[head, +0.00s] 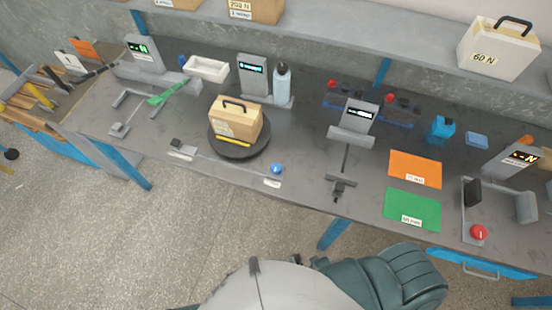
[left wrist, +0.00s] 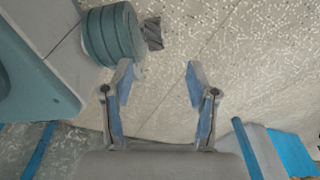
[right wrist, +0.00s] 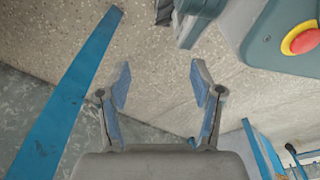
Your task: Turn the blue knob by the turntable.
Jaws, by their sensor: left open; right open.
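The blue knob (head: 277,169) is a small round knob near the front edge of the bench, just right of the turntable. The turntable (head: 240,149) is a dark round disc carrying a tan box (head: 236,119) with a dark handle and a yellow strip at its base. A thin rod runs in front of the turntable between a small dark block (head: 176,143) and the knob. My left gripper (left wrist: 160,76) is open and empty over the speckled floor. My right gripper (right wrist: 160,80) is open and empty, also over the floor. Neither gripper shows in the head view.
Orange (head: 415,166) and green (head: 412,208) mats lie further right, near a red button (head: 479,232). A bottle (head: 282,84) stands behind the turntable. The bench front around the knob is mostly clear.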

